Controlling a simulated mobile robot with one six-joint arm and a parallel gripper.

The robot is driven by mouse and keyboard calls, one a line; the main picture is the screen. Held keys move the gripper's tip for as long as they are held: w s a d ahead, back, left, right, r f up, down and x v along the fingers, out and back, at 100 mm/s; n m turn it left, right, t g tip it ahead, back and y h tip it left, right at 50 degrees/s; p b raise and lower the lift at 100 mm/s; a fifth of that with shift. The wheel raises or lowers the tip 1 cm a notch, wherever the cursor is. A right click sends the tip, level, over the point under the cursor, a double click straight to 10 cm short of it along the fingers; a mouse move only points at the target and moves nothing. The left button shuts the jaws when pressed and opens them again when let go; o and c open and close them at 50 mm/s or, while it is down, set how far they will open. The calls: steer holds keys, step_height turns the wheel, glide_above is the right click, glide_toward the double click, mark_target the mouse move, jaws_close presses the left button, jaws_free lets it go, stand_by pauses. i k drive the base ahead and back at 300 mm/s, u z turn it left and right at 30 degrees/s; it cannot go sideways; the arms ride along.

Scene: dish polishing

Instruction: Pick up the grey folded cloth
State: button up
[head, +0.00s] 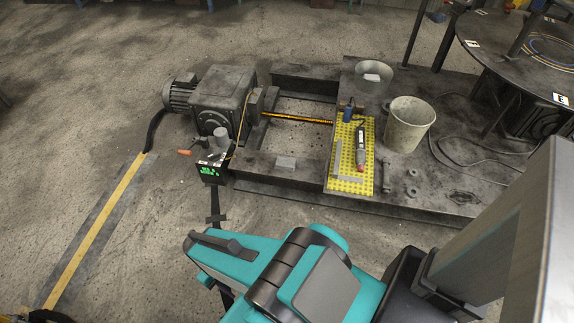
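My teal arm reaches across the bottom of the head view, nearer to me than the cloth. I cannot see my gripper's fingers.
The yellow mat (352,184) holds a grey and red tool (360,150) and a metal square. A pale bucket (408,124) and a round metal vessel (373,77) stand beyond. A motor with gearbox (222,95) and a green-lit box (211,173) stand left.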

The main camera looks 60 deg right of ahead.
mark_target(289, 164)
steer(key=i, duration=0.9)
steer(key=u, duration=0.05)
